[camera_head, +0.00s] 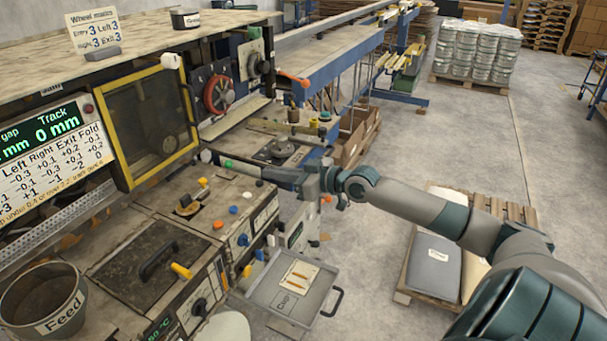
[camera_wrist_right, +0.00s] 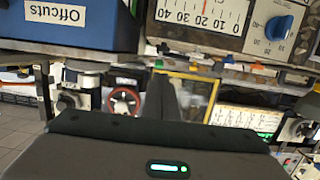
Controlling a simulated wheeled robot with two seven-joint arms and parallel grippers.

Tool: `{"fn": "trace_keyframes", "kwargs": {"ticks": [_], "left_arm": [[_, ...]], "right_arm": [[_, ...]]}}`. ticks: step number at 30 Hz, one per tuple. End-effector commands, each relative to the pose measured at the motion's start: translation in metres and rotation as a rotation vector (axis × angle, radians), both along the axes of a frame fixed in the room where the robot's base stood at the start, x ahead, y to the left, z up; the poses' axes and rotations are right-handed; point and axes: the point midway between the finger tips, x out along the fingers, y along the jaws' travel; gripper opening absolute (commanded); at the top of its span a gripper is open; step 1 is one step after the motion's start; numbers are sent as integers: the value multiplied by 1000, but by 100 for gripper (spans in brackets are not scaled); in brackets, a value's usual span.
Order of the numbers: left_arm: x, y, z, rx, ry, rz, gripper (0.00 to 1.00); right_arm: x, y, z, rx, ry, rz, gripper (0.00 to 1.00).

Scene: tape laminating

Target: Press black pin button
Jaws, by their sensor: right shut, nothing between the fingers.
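My right gripper (camera_head: 264,172) reaches in from the right over the machine, its fingers pointing left above the control panels. Its shut fingers (camera_wrist_right: 160,97) show as a dark upright shape in the right wrist view, with nothing held. A machine top (camera_head: 165,212) with small coloured knobs lies below and left of the gripper. An orange button (camera_head: 218,224), a blue button (camera_head: 233,210) and a white button (camera_head: 247,196) stand on it. I cannot pick out a black pin button for certain. My left gripper is not in view.
A yellow-framed window (camera_head: 129,180) stands left of the gripper, and a red handwheel (camera_head: 218,93) behind it. A black-handled lid (camera_head: 122,272) and a Feed bucket (camera_head: 25,290) are at lower left. A blue Offcuts bin (camera_wrist_right: 70,30) shows in the wrist view. Open floor (camera_head: 470,140) lies right.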

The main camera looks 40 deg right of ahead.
Motion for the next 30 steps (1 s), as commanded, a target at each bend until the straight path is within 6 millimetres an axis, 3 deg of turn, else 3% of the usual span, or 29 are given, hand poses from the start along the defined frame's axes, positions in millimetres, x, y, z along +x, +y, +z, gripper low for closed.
{"fn": "trace_keyframes", "kwargs": {"ticks": [12,30], "left_arm": [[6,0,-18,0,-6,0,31],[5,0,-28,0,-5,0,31]], "right_arm": [[-37,-15,7,-2,-3,0,0],[-69,-29,15,-1,-3,-2,0]]}}
